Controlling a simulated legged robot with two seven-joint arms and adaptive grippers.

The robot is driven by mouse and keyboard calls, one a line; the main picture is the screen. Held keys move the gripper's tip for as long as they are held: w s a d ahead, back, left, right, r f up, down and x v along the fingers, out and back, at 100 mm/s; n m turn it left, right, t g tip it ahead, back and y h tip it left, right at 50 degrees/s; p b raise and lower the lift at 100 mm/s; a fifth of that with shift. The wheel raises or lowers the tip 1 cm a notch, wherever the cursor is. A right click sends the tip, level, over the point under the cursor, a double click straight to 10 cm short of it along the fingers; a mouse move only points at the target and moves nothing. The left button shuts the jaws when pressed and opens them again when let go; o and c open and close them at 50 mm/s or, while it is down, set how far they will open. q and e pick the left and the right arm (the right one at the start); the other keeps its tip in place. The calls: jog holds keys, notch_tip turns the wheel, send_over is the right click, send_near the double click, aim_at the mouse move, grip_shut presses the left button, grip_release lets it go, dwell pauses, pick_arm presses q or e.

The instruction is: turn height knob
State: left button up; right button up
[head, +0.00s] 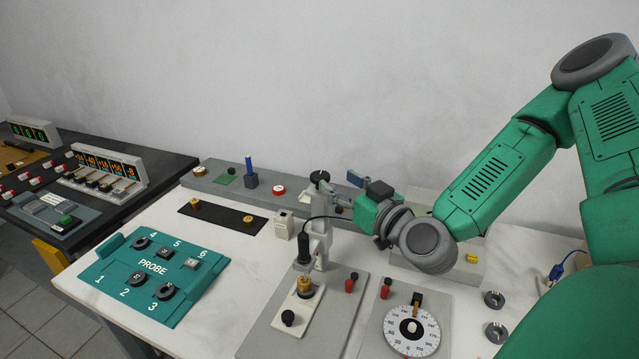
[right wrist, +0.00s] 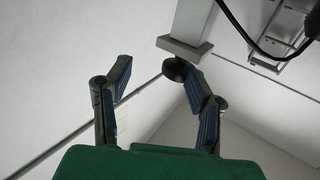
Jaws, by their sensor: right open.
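The height knob appears to be the dark round knob (head: 319,176) at the top of the light grey probe stand (head: 320,230) in the head view. In the right wrist view the knob (right wrist: 174,68) sits at the end of the stand's post (right wrist: 190,25). My right gripper (head: 338,194) is at the top of the stand, close beside the knob. In the right wrist view its two fingers (right wrist: 158,78) are spread, with the knob near the right fingertip. Whether they touch, I cannot tell. My left gripper is not in view.
A black cable (head: 308,222) runs by the stand to a dark probe holder (head: 304,250). A teal probe board (head: 150,270) lies to the left, a white dial (head: 411,331) at front right. Grey ring pieces (head: 494,299) lie right of the dial. Bare table shows between board and stand.

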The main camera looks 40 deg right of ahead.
aim_at(315, 173)
jog(key=w+a, duration=0.1)
jog(key=w+a+b, duration=0.1)
jog(key=w, duration=0.1)
jog(key=w+a+r, duration=0.1)
jog(key=w, duration=0.1)
jog(key=shift+w+a+r, duration=0.1)
jog(key=shift+a, duration=0.2)
jog(key=d, duration=0.1)
jog(key=w+d, duration=0.1)
jog(key=d, duration=0.1)
jog(key=shift+w+d+f, duration=0.15)
jog(key=shift+w+f, duration=0.15)
jog(key=shift+f, duration=0.1)
jog(key=shift+a+r, duration=0.1)
jog(key=shift+a, duration=0.35)
jog(key=c, duration=0.7)
jog(key=shift+a+r, duration=0.15)
jog(key=shift+a, duration=0.25)
grip_shut()
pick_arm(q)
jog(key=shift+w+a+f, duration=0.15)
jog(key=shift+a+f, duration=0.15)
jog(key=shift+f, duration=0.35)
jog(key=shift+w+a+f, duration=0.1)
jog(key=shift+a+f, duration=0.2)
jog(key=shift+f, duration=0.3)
pick_arm(e)
jog(key=shift+w+d, duration=0.1)
jog(key=shift+d, duration=0.05)
